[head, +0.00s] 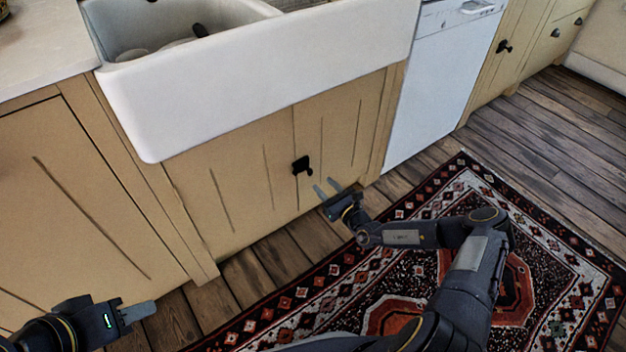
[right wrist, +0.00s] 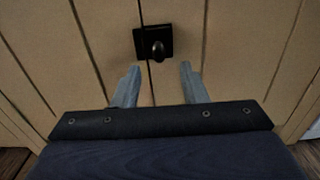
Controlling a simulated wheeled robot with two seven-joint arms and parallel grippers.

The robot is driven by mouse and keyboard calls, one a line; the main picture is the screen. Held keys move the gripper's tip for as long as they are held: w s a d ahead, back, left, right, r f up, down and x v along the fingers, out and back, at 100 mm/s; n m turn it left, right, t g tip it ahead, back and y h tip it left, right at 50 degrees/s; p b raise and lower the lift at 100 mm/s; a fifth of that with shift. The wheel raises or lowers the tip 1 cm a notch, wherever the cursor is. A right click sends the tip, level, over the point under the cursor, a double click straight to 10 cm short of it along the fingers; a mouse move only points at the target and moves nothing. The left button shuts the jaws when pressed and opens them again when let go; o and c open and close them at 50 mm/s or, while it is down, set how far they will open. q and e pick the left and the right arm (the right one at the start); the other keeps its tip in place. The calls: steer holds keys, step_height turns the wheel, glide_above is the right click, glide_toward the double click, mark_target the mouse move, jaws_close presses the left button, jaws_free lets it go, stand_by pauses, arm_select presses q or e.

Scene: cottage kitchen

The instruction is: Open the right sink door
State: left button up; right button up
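The right sink door (head: 345,120) is a tan wooden panel below the white sink, and it looks shut. Its black knob (head: 302,166) sits by the seam with the left sink door (head: 225,185). In the right wrist view the knob (right wrist: 157,48) is just beyond the fingertips, roughly centred between them. My right gripper (head: 326,189) is open and empty in front of the door. Its two spread fingers (right wrist: 157,72) do not appear to touch the knob. My left gripper (head: 138,312) is low at the left, away from the doors; its finger opening cannot be made out.
The white farmhouse sink (head: 260,75) overhangs the doors. A white dishwasher (head: 440,80) stands to the right, and another tan cabinet (head: 70,190) to the left. A patterned red rug (head: 400,315) lies on the plank floor (head: 510,130).

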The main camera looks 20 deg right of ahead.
mark_target(312, 173)
steer(key=b+x, duration=0.2)
steer(key=x, duration=0.3)
steer(key=shift+w+a+f, duration=0.1)
steer(key=shift+w+a, duration=0.3)
steer(key=shift+w, duration=0.45)
jaws_close()
